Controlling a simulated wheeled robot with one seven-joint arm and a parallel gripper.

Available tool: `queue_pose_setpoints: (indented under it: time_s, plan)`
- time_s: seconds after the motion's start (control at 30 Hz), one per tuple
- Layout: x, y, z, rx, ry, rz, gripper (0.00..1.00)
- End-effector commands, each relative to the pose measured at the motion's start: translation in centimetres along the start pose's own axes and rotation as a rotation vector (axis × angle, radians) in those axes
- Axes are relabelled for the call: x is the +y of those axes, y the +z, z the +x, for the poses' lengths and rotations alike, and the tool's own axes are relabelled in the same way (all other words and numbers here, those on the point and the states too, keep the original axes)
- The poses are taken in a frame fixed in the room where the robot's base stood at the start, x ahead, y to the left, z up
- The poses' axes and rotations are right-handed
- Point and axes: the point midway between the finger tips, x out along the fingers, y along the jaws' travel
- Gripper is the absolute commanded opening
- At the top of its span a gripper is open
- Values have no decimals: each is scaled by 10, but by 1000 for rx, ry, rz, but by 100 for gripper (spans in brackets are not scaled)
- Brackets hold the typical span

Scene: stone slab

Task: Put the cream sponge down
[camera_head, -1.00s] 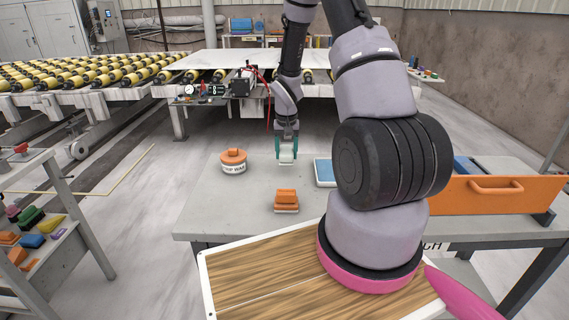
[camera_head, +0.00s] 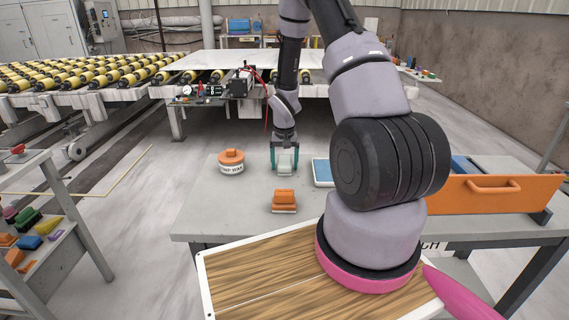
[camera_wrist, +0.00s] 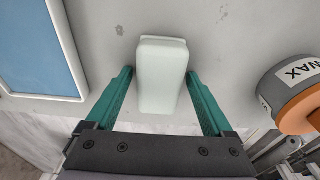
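The cream sponge (camera_head: 285,168), a pale block, appears to rest on the grey table top (camera_head: 240,205), near its back edge. In the wrist view the sponge (camera_wrist: 162,75) lies between the two teal fingers. My gripper (camera_head: 285,160) is around it, with a narrow gap visible beside the sponge. In the wrist view the fingers of my gripper (camera_wrist: 160,72) are spread on either side of the block. The sponge's underside is hidden.
A round wax tin with an orange top (camera_head: 232,162) stands to the left. An orange sponge or block (camera_head: 284,200) lies nearer.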

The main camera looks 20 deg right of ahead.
Motion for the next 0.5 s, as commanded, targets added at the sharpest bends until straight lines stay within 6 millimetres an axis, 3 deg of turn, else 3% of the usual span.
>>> queue_pose_setpoints:
  time_s: [0.27,0.5]
  plan:
    - [1,-1,-13,1,1,2,91]
    - [1,-2,-64,4,-1,3,91]
